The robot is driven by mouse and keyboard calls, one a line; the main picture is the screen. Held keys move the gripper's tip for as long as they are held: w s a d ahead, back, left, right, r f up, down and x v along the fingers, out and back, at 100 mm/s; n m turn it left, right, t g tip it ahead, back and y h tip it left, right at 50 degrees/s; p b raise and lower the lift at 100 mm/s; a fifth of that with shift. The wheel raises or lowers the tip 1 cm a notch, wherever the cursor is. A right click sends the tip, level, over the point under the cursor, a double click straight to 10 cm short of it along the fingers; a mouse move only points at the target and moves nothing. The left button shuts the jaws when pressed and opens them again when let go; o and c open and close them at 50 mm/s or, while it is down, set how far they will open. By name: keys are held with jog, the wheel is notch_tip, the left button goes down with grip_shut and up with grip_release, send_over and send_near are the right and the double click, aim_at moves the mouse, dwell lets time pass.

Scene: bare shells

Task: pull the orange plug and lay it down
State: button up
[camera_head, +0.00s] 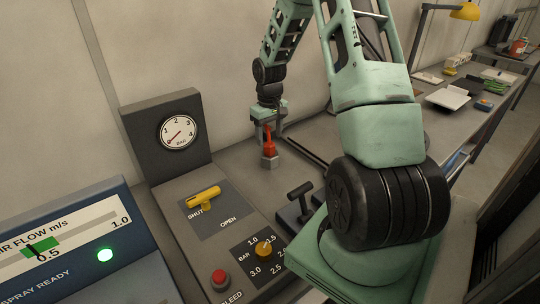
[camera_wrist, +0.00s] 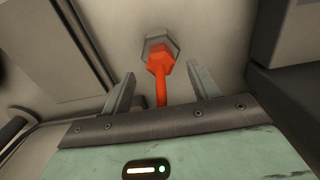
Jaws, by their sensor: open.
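The orange plug (camera_head: 269,142) stands upright in a grey hexagonal socket (camera_head: 269,161) on the grey bench. It also shows in the wrist view (camera_wrist: 160,72), with the socket (camera_wrist: 159,44) at its far end. My gripper (camera_head: 269,131) is directly above the plug, pointing down. In the wrist view its two fingers (camera_wrist: 160,88) are open, one on each side of the plug's shaft, with a gap visible on both sides. The plug's near end is hidden behind the gripper body.
A panel left of the plug carries a pressure gauge (camera_head: 178,132), a yellow valve handle (camera_head: 203,197), a yellow knob (camera_head: 263,248) and a red button (camera_head: 220,279). A dark lever (camera_head: 299,199) stands nearer. A rail lies right of the socket; bare bench shows between socket and panel.

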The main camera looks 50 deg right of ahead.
aim_at(269, 143)
jog(key=shift+f+b, duration=0.95)
jog(key=shift+f, duration=1.4)
jog(key=shift+p, duration=0.35)
jog(key=shift+c, duration=0.3)
jog(key=c, duration=1.2)
jog(key=shift+r+p, duration=2.55)
jog(key=shift+r, duration=0.5)
jog(key=shift+c, duration=0.2)
